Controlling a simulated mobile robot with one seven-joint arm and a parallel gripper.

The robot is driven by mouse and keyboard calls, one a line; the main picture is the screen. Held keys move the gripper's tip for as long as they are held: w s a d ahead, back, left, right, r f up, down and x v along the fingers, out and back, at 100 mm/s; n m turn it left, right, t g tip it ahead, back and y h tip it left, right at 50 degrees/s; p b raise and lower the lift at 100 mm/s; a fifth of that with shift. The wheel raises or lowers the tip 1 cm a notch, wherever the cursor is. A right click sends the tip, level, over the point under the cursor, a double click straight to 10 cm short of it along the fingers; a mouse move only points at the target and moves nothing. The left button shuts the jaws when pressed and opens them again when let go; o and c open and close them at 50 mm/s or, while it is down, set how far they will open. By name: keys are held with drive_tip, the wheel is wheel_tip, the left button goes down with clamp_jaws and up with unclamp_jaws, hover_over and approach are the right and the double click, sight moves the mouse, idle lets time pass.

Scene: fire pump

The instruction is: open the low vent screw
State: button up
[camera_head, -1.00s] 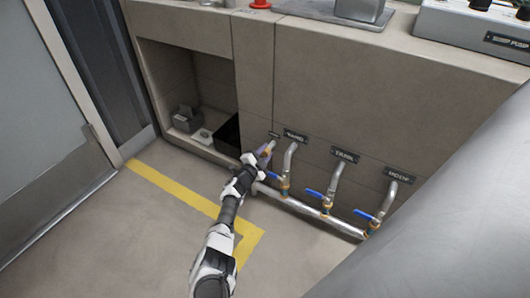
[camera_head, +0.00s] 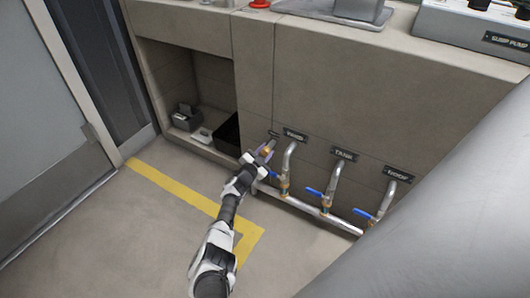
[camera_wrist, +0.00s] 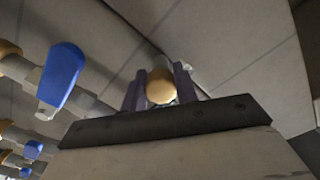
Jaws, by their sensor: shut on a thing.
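The low vent screw (camera_wrist: 160,86) shows in the wrist view as a round brass-coloured end on a short stub, between the two dark fingers of my gripper (camera_wrist: 161,88). The fingers are shut on it from both sides. In the head view my gripper (camera_head: 262,155) is at the lower wall, left of the row of pipes, with the brass screw (camera_head: 267,149) just showing between its fingers.
Pipes with blue-handled valves (camera_head: 314,191) rise from a low horizontal pipe (camera_head: 300,206) just right of my gripper. A blue handle (camera_wrist: 62,75) is close on the left in the wrist view. An open cubby (camera_head: 200,85) holds a black bin (camera_head: 228,133). The floor left is clear.

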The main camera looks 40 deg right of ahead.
drive_tip(key=o, duration=1)
drive_tip(key=shift+c, duration=0.2)
drive_tip(key=shift+s+a+r+p, duration=0.15)
drive_tip(key=shift+a+p, duration=0.3)
drive_tip(key=shift+p, duration=0.2)
drive_tip(key=p+v, duration=0.9)
drive_tip(key=v, duration=0.3)
drive_tip(key=shift+s+a+p, duration=0.15)
drive_tip(key=shift+a+p, duration=0.2)
